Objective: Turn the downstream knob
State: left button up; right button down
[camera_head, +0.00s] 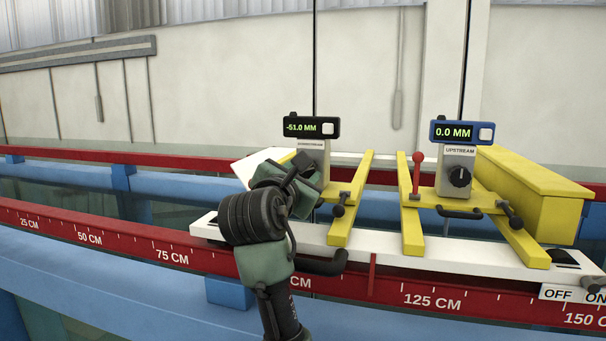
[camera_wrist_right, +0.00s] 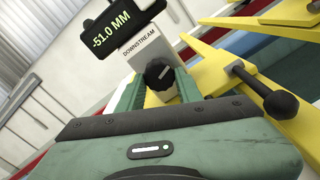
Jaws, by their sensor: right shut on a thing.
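The downstream unit (camera_head: 311,146) is a pale block labelled DOWNSTREAM under a dark display (camera_head: 310,127) reading -51.0 MM. Its black knob (camera_wrist_right: 159,74) shows in the right wrist view, below the label. My right gripper (camera_head: 308,180) is in front of the unit and hides the knob in the head view. In the wrist view its green fingers (camera_wrist_right: 158,90) stand on both sides of the knob, shut on it. My left gripper is in neither view.
The upstream unit (camera_head: 456,160), reading 0.0 MM, stands to the right with its own black knob. Yellow rails (camera_head: 411,205), a red-topped lever (camera_head: 417,172) and a black-ended handle (camera_head: 339,210) are close by. A red centimetre scale (camera_head: 385,290) runs along the front.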

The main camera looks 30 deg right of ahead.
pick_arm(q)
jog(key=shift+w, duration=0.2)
pick_arm(e)
jog(key=c, duration=1)
grip_release()
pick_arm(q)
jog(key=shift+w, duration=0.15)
pick_arm(e)
jog(key=shift+o, duration=0.3)
jog(key=shift+w+d, duration=0.1)
jog(key=b+v, duration=0.3)
jog(key=v, duration=0.4)
jog(key=shift+f+b, duration=0.15)
jog(key=shift+b, duration=0.15)
jog(key=shift+s+a, duration=0.25)
jog(key=shift+a, duration=0.1)
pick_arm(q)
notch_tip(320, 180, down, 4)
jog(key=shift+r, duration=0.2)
pick_arm(e)
jog(key=shift+d, duration=0.1)
